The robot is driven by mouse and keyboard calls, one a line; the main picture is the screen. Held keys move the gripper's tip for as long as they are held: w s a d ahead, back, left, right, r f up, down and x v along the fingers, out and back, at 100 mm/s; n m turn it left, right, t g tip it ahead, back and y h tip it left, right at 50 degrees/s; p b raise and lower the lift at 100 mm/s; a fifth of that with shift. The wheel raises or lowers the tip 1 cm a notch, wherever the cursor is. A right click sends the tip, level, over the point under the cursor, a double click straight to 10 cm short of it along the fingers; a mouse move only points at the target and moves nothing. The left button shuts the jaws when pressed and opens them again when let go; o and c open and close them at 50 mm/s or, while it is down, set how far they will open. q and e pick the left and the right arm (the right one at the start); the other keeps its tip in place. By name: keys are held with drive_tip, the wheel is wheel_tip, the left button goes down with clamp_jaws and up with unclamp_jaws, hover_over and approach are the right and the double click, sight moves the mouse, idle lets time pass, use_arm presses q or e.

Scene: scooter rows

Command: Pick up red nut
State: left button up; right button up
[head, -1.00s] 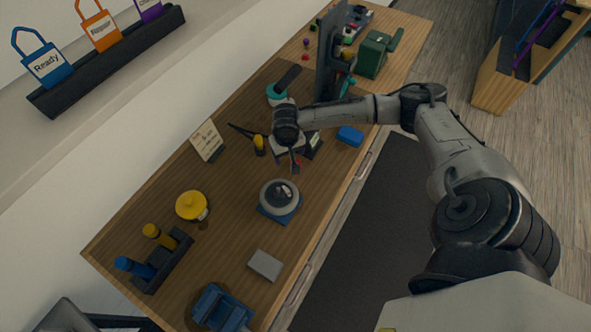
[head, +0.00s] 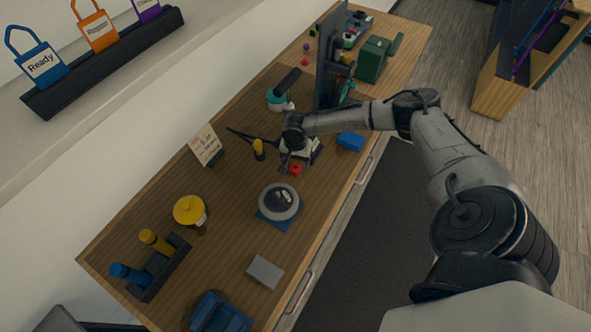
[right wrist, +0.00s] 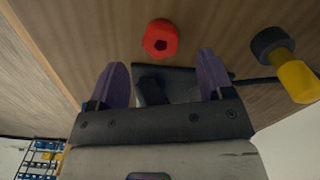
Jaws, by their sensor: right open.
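The red nut (head: 295,169) lies on the wooden workbench (head: 235,235), between my right gripper and the round grey dish on its blue base. In the right wrist view the red nut (right wrist: 160,38) shows its dark hole and sits just beyond the fingertips, roughly midway between them. My right gripper (head: 287,165) is just above the bench beside the nut. In the right wrist view its two purple fingers (right wrist: 158,75) are spread apart with nothing gripped between them. My left gripper is in no view.
The round dish (head: 280,203) stands near the nut. A yellow-handled tool (head: 258,149) stands to the left of the gripper, also in the right wrist view (right wrist: 297,80). A blue block (head: 350,141) lies to the right. A grey block (head: 265,271) lies nearer the front edge.

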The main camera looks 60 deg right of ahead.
sight(296, 168)
drive_tip(key=shift+f, duration=2.8)
drive_tip(key=shift+c, duration=0.3)
drive_tip(key=c, duration=1)
drive_tip(key=shift+r, duration=0.15)
